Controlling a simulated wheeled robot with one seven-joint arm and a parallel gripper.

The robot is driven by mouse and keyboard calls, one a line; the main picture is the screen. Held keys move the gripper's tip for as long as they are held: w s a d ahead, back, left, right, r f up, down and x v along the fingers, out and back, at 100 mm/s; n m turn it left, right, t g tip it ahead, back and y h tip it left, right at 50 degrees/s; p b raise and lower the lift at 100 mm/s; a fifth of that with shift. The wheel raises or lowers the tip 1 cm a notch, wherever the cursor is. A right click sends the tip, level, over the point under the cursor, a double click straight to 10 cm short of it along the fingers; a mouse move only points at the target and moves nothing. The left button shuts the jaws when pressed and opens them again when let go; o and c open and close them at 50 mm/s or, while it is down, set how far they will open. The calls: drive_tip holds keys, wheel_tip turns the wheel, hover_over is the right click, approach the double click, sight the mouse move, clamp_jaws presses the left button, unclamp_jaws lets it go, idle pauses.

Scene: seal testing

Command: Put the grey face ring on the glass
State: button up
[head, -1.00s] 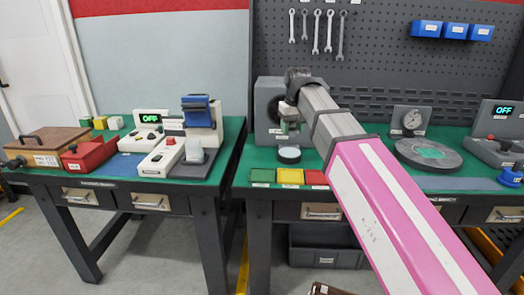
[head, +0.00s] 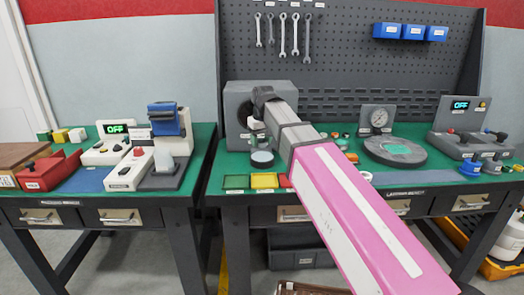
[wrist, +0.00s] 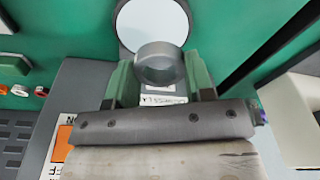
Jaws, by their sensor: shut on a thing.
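My gripper (wrist: 160,84) is shut on the grey face ring (wrist: 158,64), held between its two green fingers in the wrist view. The glass (wrist: 150,22) is a pale round disc with a dark rim. In that view the ring overlaps the disc's near edge; the gap in height cannot be told. In the head view the glass (head: 262,157) sits on the green bench top in front of a grey box.
A grey box (head: 234,112) stands close behind my gripper. Yellow (head: 264,181) and green (head: 236,182) trays lie at the bench's front edge. A round dark plate (head: 395,151) and a dial gauge (head: 379,119) stand to the right. A gap separates the left bench.

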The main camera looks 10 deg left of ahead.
sight(262, 156)
drive_tip(key=shift+w+d+f, duration=0.2)
drive_tip(key=shift+w+f, duration=0.15)
drive_tip(key=shift+w, duration=0.05)
drive_tip(key=shift+f, duration=1.9)
drive_tip(key=shift+f, duration=0.15)
drive_tip(key=o, duration=1.2)
drive_tip(key=shift+c, duration=0.2)
wheel_tip(262, 156, up, 12)
drive_tip(key=s, duration=0.1)
drive_tip(key=shift+d, duration=0.45)
drive_tip(key=shift+s, duration=0.1)
